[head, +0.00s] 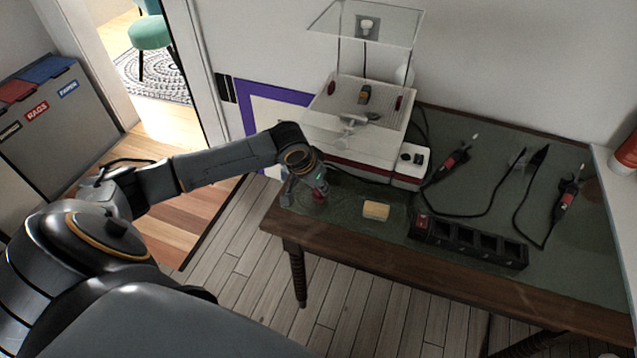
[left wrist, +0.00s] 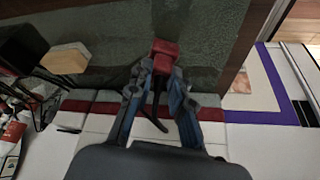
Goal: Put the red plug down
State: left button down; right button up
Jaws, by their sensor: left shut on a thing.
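The red plug (left wrist: 165,50) is between the fingertips of my left gripper (left wrist: 162,72) in the left wrist view, with a dark cord hanging from it between the fingers. In the head view my left gripper (head: 308,188) is at the left end of the green-topped table (head: 400,285), in front of the white and red machine. There the plug (head: 320,197) shows only as a small red patch, mostly hidden by the fingers. It is low over the table top; I cannot tell if it touches. My right gripper is not in view.
A yellow sponge (head: 376,211) lies right of the gripper. A black socket strip (head: 475,243) with a red part at its left end lies further right. The white machine (head: 350,115) stands behind. Two corded tools (head: 455,160) lie at the right.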

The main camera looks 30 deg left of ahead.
pick_arm(q)
jog(key=shift+f, duration=0.4)
jog(key=c, duration=1.2)
grip_release()
jog(key=shift+r, duration=0.2)
jog(key=v, duration=1.2)
jog(key=shift+r, duration=0.4)
